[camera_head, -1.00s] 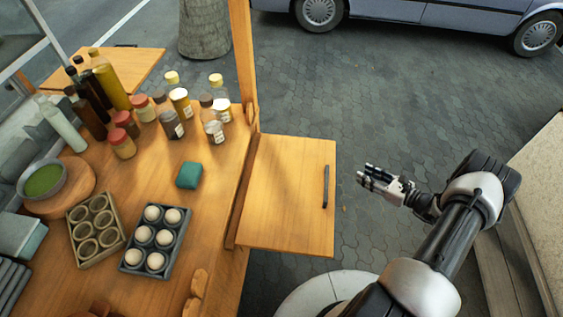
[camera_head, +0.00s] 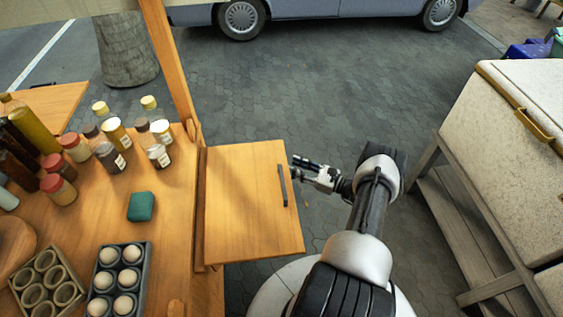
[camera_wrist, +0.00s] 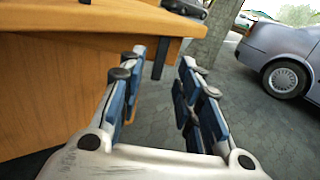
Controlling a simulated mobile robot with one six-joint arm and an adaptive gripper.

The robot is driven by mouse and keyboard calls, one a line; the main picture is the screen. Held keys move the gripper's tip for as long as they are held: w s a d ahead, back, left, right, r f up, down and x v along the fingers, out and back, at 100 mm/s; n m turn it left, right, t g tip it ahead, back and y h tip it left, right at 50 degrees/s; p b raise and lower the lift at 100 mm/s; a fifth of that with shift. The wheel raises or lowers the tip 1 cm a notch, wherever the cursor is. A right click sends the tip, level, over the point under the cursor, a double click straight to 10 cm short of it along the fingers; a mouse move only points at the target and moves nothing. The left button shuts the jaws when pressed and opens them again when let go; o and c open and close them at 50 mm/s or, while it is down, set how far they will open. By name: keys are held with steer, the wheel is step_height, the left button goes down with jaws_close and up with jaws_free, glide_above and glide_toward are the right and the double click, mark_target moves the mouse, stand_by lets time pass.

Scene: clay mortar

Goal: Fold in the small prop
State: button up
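A wooden fold-out leaf (camera_head: 245,225) sticks out level from the right side of the cart, with a dark bar handle (camera_head: 282,186) on its top. In the wrist view, the leaf's edge (camera_wrist: 90,18) crosses the upper left. A short dark bar (camera_wrist: 160,58), which may be the small prop, hangs below the leaf; I cannot see how it is fixed. My gripper (camera_head: 300,168) is just off the leaf's right edge. In the wrist view, my gripper (camera_wrist: 161,62) is open and empty, with the dark bar showing beyond the gap between its fingers.
The cart top holds bottles and jars (camera_head: 110,140), a green sponge-like block (camera_head: 141,207), an egg tray (camera_head: 140,290) and an empty cup tray (camera_head: 48,283). A pale counter (camera_head: 515,150) stands on the right. Paved ground (camera_head: 330,90) lies open behind, with a car (camera_head: 320,12) beyond.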

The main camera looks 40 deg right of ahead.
steer(key=x, duration=0.6)
steer(key=shift+w+a+b, duration=0.1)
steer(key=shift+w+b, duration=0.1)
steer(key=shift+b, duration=0.15)
jaws_close()
stand_by(0.4)
